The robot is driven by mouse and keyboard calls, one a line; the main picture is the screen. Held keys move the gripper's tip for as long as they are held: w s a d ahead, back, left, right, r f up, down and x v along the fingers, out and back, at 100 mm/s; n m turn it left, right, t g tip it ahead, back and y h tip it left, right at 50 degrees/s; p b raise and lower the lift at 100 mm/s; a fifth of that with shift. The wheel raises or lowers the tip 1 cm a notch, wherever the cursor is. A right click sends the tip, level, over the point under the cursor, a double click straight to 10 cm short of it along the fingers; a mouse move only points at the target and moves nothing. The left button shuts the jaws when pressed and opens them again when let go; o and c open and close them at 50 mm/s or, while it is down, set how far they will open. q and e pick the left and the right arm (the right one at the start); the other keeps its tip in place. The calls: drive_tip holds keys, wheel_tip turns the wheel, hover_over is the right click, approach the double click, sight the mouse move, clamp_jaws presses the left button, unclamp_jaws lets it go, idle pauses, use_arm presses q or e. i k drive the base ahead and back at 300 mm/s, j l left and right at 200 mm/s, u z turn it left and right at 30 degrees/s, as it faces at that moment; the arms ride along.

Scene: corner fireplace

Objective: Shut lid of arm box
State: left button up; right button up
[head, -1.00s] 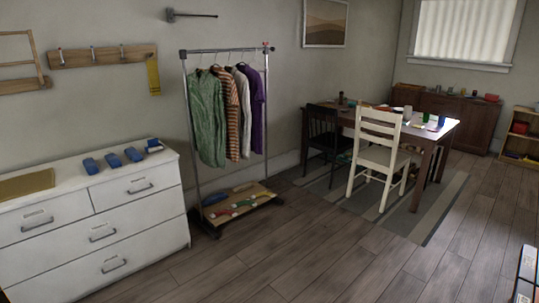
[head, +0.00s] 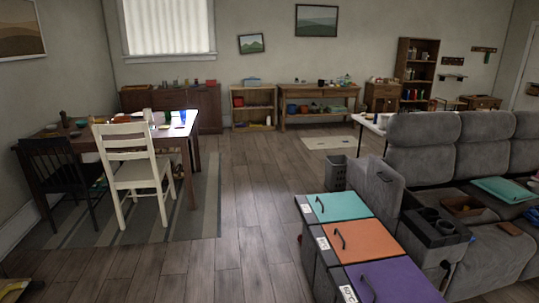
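The grey sofa (head: 425,150) stands at the right of the head view. At its near left end is a dark arm box (head: 433,236) with cup holders in its top. A grey upright panel (head: 377,185) with a small handle stands just behind the box; it looks like a raised lid, but I cannot tell for certain how it joins the box. The inside of the box is not clearly visible. Neither of my grippers is in view.
Three bins with teal (head: 341,206), orange (head: 361,241) and purple (head: 394,281) lids stand in front of the sofa's left end. A dark basket (head: 336,172) is beyond them. A dining table and white chair (head: 133,170) are at left. The floor (head: 250,200) between is clear.

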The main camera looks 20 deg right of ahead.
sight(385, 185)
drive_tip(key=i+z, duration=0.25)
drive_tip(key=z, duration=0.15)
drive_tip(key=i+j+z, duration=0.2)
drive_tip(key=z, duration=0.2)
drive_tip(key=i+j+z, duration=0.2)
drive_tip(key=z, duration=0.2)
drive_tip(key=i+j+z, duration=0.2)
drive_tip(key=z, duration=0.2)
drive_tip(key=i+j+u, duration=0.15)
drive_tip(key=i, duration=0.45)
drive_tip(key=i+j+u, duration=0.1)
drive_tip(key=i+j, duration=0.2)
drive_tip(key=i, duration=0.3)
drive_tip(key=i+j+u, duration=0.15)
drive_tip(key=i, duration=0.5)
